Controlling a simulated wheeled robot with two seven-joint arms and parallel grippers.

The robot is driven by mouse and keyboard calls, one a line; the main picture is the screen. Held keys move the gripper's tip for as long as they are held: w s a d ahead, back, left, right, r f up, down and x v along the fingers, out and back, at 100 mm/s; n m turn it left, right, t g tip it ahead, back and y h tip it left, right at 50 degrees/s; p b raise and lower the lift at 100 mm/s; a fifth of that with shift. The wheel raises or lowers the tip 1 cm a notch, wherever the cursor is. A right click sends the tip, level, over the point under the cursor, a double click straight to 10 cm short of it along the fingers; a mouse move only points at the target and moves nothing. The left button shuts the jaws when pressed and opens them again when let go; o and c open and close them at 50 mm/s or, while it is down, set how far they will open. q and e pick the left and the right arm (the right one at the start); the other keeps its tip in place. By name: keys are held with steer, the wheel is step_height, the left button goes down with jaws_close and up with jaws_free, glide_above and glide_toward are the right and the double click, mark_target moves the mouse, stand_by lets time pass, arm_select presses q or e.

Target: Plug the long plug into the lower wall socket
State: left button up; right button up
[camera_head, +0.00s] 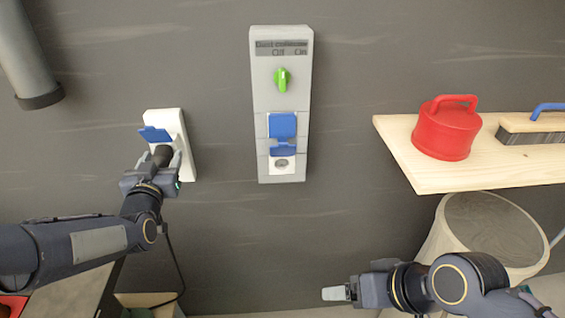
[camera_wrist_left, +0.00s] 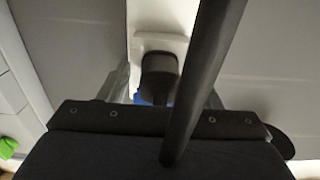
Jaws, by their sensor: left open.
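A black plug (camera_head: 162,154) sits at the white wall socket (camera_head: 179,126) on the left, below its raised blue flap (camera_head: 155,134). The plug's front meets the socket in the left wrist view (camera_wrist_left: 159,76); how deep it is seated is hidden. My left gripper (camera_head: 160,162) is open, with a finger on either side of the plug. A black cable (camera_wrist_left: 205,75) crosses the left wrist view and hangs below my gripper in the head view. My right gripper (camera_head: 336,293) is low on the right, away from the sockets; its finger gap does not show.
A grey wall panel (camera_head: 260,98) holds a green knob (camera_head: 282,80) and a blue-flapped socket (camera_head: 283,163). A wooden shelf (camera_head: 440,181) carries a red container (camera_head: 445,130) and a brush (camera_head: 530,128). A pale bin (camera_head: 446,235) stands below. The wall between is clear.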

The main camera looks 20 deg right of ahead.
arm_select(q)
jaws_close()
steer(key=shift+s+f, duration=0.1)
steer(key=shift+s, duration=0.1)
steer(key=shift+s+a+b, duration=0.2)
steer(key=shift+s+b, duration=0.05)
steer(key=shift+s, duration=0.65)
steer(key=shift+s+a+b, duration=0.15)
steer(key=shift+s+b, duration=0.05)
steer(key=shift+s, duration=0.75)
steer(key=shift+s+a+b, duration=0.2)
steer(key=shift+s+b, duration=0.05)
steer(key=shift+s, duration=0.65)
